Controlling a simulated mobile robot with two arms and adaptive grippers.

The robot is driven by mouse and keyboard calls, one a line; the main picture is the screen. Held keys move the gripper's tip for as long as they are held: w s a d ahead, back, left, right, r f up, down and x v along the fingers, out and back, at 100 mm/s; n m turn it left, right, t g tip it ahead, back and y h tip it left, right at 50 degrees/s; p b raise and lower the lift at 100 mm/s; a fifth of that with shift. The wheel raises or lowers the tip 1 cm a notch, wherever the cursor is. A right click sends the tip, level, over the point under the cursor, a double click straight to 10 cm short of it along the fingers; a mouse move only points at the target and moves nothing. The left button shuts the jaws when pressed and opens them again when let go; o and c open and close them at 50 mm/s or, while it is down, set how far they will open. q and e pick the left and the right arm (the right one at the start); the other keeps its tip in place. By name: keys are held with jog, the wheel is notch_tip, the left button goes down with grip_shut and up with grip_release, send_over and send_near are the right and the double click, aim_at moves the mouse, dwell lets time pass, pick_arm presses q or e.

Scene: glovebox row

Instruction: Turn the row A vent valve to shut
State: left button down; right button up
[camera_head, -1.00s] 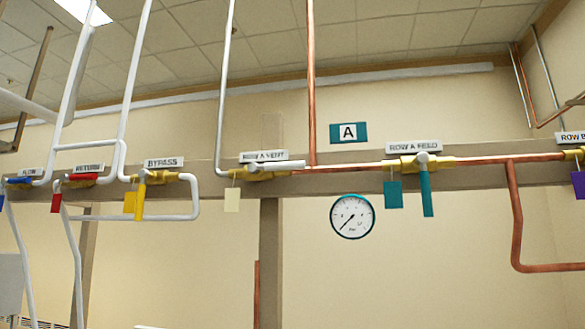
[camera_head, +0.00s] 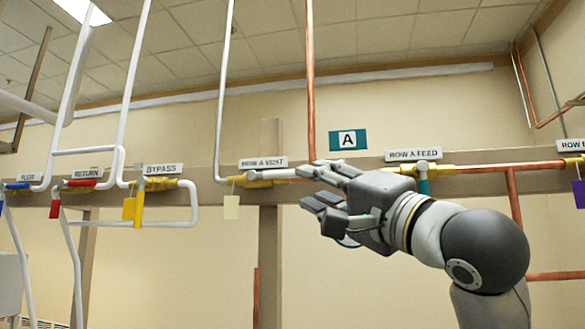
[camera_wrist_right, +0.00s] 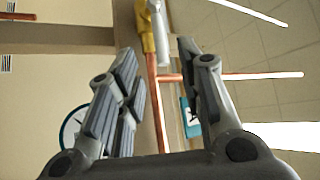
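The row A vent valve (camera_head: 252,183) has a brass body on the pipe run, under its ROW A VENT label (camera_head: 263,162), with a cream tag (camera_head: 231,207) hanging at its left. Its pale grey lever (camera_head: 284,173) lies along the pipe, pointing right. In the right wrist view the brass body (camera_wrist_right: 147,38) and lever (camera_wrist_right: 158,30) show beyond the fingertips. My right gripper (camera_head: 306,186) is open and empty, its fingertips at the lever's right end; contact cannot be told. In the wrist view the gripper (camera_wrist_right: 157,52) has fingers either side of the pipe line. My left gripper is not in view.
A vertical copper pipe (camera_head: 310,80) rises beside my right fingers. The gauge (camera_wrist_right: 72,128) is mostly hidden in the head view.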

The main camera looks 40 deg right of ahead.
aim_at(292, 176)
jog(key=p+x, duration=0.3)
jog(key=x, duration=0.3)
jog(key=shift+w+r, duration=0.1)
jog(key=shift+r, duration=0.15)
jog(key=shift+w+r, duration=0.1)
jog(key=shift+w, duration=0.5)
grip_shut()
